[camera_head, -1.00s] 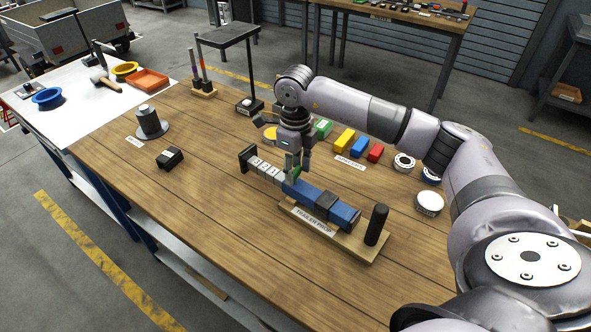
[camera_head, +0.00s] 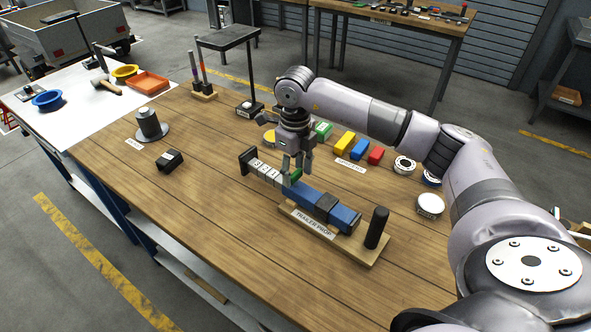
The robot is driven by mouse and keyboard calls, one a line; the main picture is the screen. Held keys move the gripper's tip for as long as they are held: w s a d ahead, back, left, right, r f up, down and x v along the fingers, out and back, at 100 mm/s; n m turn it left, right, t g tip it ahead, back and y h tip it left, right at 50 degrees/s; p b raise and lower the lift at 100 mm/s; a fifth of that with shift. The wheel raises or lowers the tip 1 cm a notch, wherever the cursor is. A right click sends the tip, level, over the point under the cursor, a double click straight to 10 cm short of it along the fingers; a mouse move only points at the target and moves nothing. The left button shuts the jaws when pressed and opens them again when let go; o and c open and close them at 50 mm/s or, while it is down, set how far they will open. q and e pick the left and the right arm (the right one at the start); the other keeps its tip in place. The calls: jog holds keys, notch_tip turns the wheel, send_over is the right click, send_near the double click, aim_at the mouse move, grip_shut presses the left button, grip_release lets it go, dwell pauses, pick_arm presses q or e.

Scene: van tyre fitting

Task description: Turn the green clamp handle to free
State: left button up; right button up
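The green clamp handle (camera_head: 296,174) is a small green piece at the left end of the blue trailer prop bar (camera_head: 303,196), partly hidden by my gripper. The bar lies on a wooden base with a "TRAILER PROP" label (camera_head: 314,224). Contact is too small to tell. My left gripper is not in view.
A black upright post (camera_head: 377,227) stands at the base's right end. Green, yellow, blue and red blocks (camera_head: 344,142) lie behind my gripper, with white round tins (camera_head: 430,205) to the right. A black block (camera_head: 170,160) lies left. The table's front is clear.

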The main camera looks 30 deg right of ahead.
aim_at(296, 173)
jog(key=shift+o, duration=1.4)
notch_tip(296, 173, up, 12)
